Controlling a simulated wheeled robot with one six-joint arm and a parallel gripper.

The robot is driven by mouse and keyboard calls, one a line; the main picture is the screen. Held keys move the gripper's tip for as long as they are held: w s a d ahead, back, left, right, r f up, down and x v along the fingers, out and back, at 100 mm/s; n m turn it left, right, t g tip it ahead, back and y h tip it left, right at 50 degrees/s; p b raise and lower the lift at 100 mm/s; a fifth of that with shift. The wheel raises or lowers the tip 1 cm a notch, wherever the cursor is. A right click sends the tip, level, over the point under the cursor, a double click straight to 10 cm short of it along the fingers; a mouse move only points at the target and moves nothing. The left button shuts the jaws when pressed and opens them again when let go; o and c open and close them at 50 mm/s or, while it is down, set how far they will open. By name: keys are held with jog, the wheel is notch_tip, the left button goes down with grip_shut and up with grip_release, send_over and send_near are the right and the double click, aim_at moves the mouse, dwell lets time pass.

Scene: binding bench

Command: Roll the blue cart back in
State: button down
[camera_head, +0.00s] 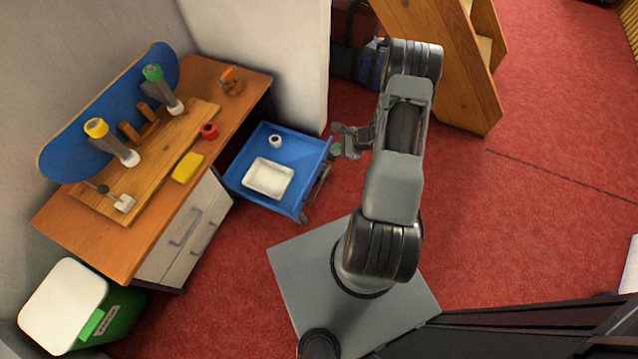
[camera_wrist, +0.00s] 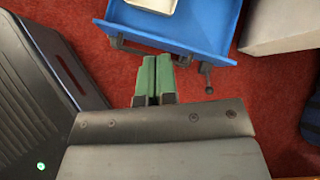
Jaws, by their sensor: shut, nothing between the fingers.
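The blue cart (camera_head: 246,200) stands on the red floor beside the bench, partly pulled out from under it. A white tray (camera_head: 268,178) and a small white roll (camera_head: 275,141) sit on its top. In the wrist view the cart's blue edge (camera_wrist: 190,40) is at the top, with a dark handle bar (camera_wrist: 145,47) along its near side. My gripper (camera_head: 338,145) is at the cart's right side, close to the handle. In the wrist view its green fingertips (camera_wrist: 155,72) are shut together and empty, just short of the bar. Whether they touch it I cannot tell.
The wooden bench (camera_head: 112,252) with drawers (camera_head: 185,238) is left of the cart. A white wall end (camera_head: 302,60) stands behind the cart, a wooden stand (camera_head: 440,60) at the back. A green bin (camera_head: 118,312) is front left. Red floor is free at right.

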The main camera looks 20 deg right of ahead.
aim_at(313, 176)
jog(key=s+d+f+m+t+h+b, duration=0.1)
jog(key=s+f+m+b, duration=0.15)
jog(key=f, duration=0.55)
jog(key=s+d+f+m+b, duration=0.1)
jog(key=d+f+m, duration=0.15)
jog(key=f, duration=0.55)
jog(key=b+x, duration=0.1)
jog(key=x, duration=0.3)
jog(key=a+r+b+x, duration=0.1)
jog(key=x, duration=0.3)
jog(key=w+r+b+x, duration=0.1)
jog(key=b+x, duration=0.1)
jog(key=x, duration=0.2)
jog(key=shift+a+f, duration=0.15)
jog(key=shift+a, duration=0.2)
jog(key=shift+w+a, duration=0.35)
jog(key=shift+w, duration=0.15)
